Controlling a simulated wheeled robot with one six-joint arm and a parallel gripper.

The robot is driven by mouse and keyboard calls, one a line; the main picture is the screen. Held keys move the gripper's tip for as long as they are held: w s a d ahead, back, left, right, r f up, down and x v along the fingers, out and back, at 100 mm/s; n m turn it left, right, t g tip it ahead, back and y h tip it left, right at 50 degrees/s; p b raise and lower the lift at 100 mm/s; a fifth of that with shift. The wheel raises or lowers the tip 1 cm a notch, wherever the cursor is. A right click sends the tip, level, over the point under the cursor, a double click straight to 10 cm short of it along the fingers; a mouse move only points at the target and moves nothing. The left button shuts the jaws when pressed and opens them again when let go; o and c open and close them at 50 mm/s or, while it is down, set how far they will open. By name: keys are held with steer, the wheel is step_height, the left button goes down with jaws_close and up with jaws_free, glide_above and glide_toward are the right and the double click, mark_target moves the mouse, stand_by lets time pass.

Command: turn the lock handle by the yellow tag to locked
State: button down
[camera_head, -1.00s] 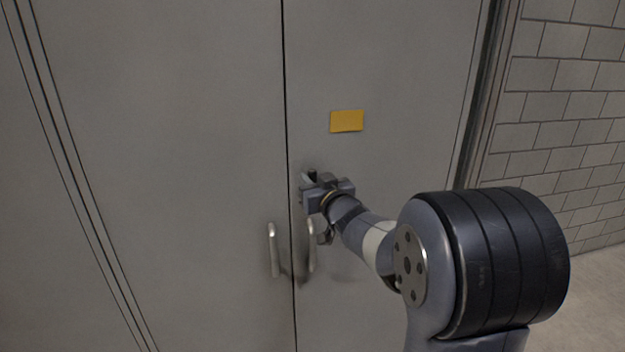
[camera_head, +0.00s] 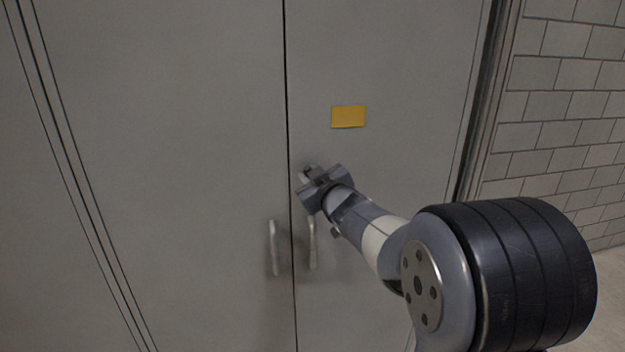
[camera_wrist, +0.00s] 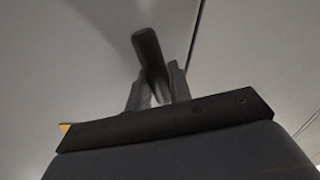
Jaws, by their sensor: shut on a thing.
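The yellow tag (camera_head: 348,117) is fixed on the right door, above my gripper; a sliver of it shows at the left of the wrist view (camera_wrist: 65,128). My gripper (camera_head: 308,178) is at the right door near the seam, below and left of the tag. In the wrist view the fingers (camera_wrist: 158,88) are shut on the dark lock handle (camera_wrist: 148,48), which sticks out past them. The lock handle is mostly hidden by my gripper in the head view. The wrist and gripper are tilted relative to the door seam.
Two upright pull handles, a left one (camera_head: 273,247) and a right one (camera_head: 312,243), flank the door seam below my gripper. A grey block wall (camera_head: 570,110) stands at the right. The left door (camera_head: 180,150) is flat and clear.

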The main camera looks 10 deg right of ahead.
steer(key=n+b, duration=0.1)
steer(key=n, duration=0.1)
steer(key=n+h+b, duration=0.1)
steer(key=n, duration=0.2)
steer(key=shift+a+f+n+g+b, duration=0.3)
steer(key=shift+a+f+b, duration=0.05)
steer(key=shift+f+b, duration=0.05)
steer(key=n+b, duration=0.1)
steer(key=n+h+b, duration=0.1)
steer(key=shift+a+f+n, duration=0.1)
steer(key=shift+f+n, duration=0.1)
steer(key=shift+n, duration=0.2)
steer(key=shift+f+n+h+b, duration=0.1)
steer(key=shift+n+h+b, duration=0.4)
steer(key=shift+n+b, duration=0.5)
steer(key=shift+n, duration=0.4)
steer(key=c, duration=1.3)
jaws_free()
steer(key=shift+s+r+p, duration=0.3)
steer(key=shift+s+r, duration=0.05)
steer(key=shift+s, duration=1.4)
steer(key=shift+s+r+p, duration=0.35)
steer(key=shift+s+r, duration=0.05)
steer(key=shift+s, duration=1.4)
steer(key=shift+s+r+p, duration=0.3)
steer(key=shift+s+r, duration=0.05)
steer(key=shift+s, duration=1.4)
